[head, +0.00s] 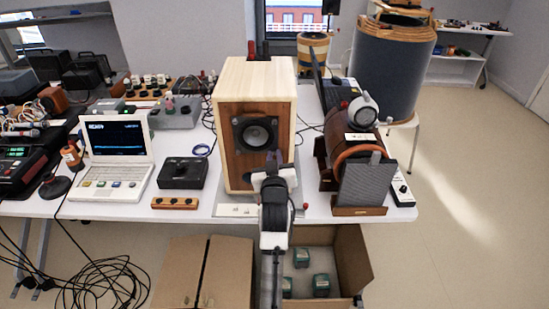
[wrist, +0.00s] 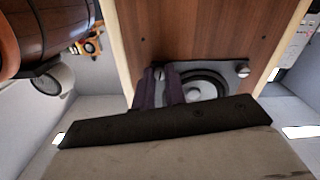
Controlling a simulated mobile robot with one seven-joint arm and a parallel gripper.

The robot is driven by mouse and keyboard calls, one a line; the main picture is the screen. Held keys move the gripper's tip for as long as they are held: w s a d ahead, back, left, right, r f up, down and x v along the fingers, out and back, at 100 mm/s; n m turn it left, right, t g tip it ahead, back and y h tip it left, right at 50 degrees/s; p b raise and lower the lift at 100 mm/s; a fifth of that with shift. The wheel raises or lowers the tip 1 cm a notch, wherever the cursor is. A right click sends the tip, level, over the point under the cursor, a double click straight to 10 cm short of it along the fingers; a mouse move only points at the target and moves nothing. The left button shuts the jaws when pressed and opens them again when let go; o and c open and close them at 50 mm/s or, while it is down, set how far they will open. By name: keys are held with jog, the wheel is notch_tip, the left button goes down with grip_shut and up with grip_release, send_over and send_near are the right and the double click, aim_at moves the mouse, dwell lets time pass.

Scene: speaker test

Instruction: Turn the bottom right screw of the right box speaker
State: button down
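The box speaker (head: 228,150) stands on the table, with a pale wood case and a brown front (wrist: 190,35). Its round driver (head: 256,134) sits on a dark plate and also shows in the wrist view (wrist: 205,90). The wrist view is turned over relative to the head view. One screw head (wrist: 158,73) there, the plate's lower right corner in the head view, lies between the purple fingertips of my gripper (wrist: 160,78). The finger gap is narrow, about the screw's width; whether they touch it I cannot tell. Another screw (wrist: 243,71) is clear.
A barrel-shaped speaker (head: 332,138) and a grey panel (head: 363,185) stand close on the right. A black box (head: 183,172) and a white laptop-like device (head: 118,150) stand left.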

jog(key=shift+m, duration=0.3)
jog(key=m+b, duration=0.1)
jog(key=m, duration=0.2)
jog(key=shift+f, duration=0.1)
jog(key=m+b, duration=0.2)
jog(key=m, duration=0.2)
jog(key=m+b, duration=0.1)
jog(key=m, duration=0.3)
jog(key=shift+m, duration=0.4)
jog(key=shift+m+b, duration=0.7)
jog(key=shift+m, duration=0.9)
jog(key=c, duration=1.5)
grip_release()
jog(key=shift+o, duration=0.2)
jog(key=shift+s, duration=0.1)
